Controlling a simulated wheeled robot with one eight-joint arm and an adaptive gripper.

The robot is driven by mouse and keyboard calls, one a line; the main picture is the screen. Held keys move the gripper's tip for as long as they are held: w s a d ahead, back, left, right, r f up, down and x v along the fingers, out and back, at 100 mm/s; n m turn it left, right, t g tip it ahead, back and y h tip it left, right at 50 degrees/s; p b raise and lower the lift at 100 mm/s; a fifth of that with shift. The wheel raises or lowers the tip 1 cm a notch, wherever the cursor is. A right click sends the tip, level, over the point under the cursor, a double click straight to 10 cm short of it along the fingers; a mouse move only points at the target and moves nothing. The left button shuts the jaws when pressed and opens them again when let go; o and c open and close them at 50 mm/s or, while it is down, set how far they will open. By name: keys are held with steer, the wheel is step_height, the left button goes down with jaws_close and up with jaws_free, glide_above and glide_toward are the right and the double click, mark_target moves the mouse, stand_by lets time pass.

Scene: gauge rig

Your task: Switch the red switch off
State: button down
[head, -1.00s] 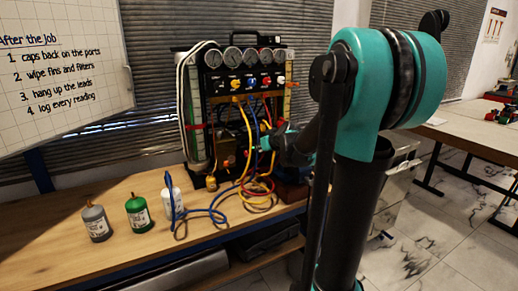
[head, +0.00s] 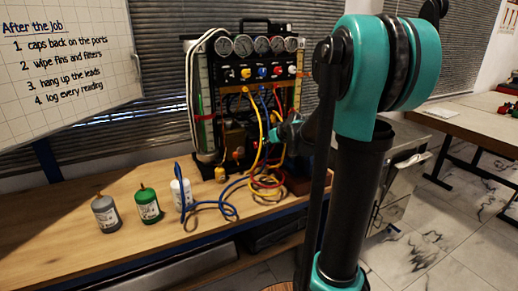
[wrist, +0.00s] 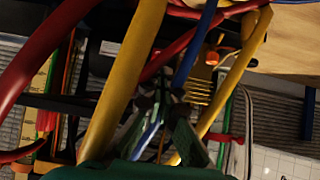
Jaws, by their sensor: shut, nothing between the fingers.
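My gripper (head: 272,141) reaches among the hoses at the lower front of the gauge rig (head: 252,73). In the wrist view my gripper (wrist: 161,97) is shut and empty, its dark fingers between a yellow hose and a blue hose. A small orange-red part (wrist: 212,57) shows beyond the fingertips, beside a ribbed brass part (wrist: 202,86). I cannot tell for sure whether it is the red switch. It looks apart from the fingers. In the head view a small reddish spot (head: 236,155) shows low on the rig, left of my gripper. Hoses and my arm hide much of this area.
Yellow (head: 262,128), blue and red hoses hang in front of the rig and loop onto the wooden bench (head: 130,228). A grey bottle (head: 106,214), a green bottle (head: 148,205) and a white bottle (head: 181,192) stand left. The bench's front left is clear.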

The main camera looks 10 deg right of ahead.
mark_target(257, 148)
steer(key=x, duration=1)
steer(key=shift+w+f, duration=0.1)
steer(key=shift+w+f+t, duration=0.25)
steer(key=shift+f+t, duration=0.2)
steer(key=shift+t, duration=0.15)
steer(key=shift+r, duration=0.2)
steer(key=shift+a+r, duration=0.1)
steer(key=shift+r, duration=0.6)
